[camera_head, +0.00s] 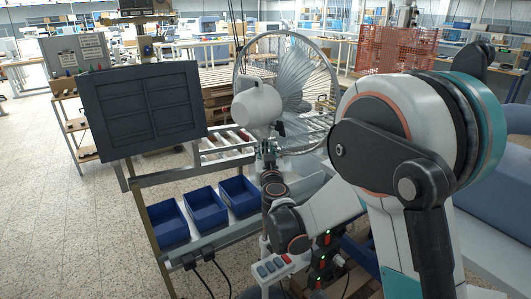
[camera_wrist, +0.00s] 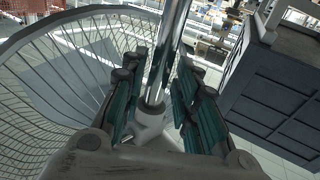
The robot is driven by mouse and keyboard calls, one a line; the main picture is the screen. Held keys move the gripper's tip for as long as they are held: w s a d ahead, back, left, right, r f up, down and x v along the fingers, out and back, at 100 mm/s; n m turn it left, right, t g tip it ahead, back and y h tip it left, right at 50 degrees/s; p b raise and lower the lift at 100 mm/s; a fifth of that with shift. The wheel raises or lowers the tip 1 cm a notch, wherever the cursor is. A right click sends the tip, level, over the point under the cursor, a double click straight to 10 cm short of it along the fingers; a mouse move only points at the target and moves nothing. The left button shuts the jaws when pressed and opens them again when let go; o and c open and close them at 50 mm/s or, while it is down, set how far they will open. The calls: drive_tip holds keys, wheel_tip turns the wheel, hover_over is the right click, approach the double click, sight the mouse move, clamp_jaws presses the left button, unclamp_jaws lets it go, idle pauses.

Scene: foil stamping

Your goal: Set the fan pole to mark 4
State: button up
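The fan has a white motor housing (camera_head: 258,105) and a round wire cage (camera_head: 325,70) in the head view. The cage also fills the left of the wrist view (camera_wrist: 60,85). A shiny metal pole (camera_wrist: 166,55) runs up the middle of the wrist view, with a white fitting (camera_wrist: 152,125) at its lower end. My gripper (camera_wrist: 160,85) has its teal-padded fingers apart on either side of the pole, with gaps showing. In the head view my gripper (camera_head: 269,155) is just below the motor housing, and my arm hides most of the pole. No mark numbers are legible.
A dark panel (camera_head: 150,110) stands left of the fan and shows at the right of the wrist view (camera_wrist: 275,95). Blue bins (camera_head: 205,211) sit on a metal rack below it. A switch box (camera_head: 273,267) is low in front. Open floor lies at left.

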drive_tip(key=s+d, duration=0.1)
drive_tip(key=s, duration=1)
drive_tip(key=shift+s+d, duration=0.25)
drive_tip(key=shift+s, duration=0.15)
drive_tip(key=shift+r, duration=0.1)
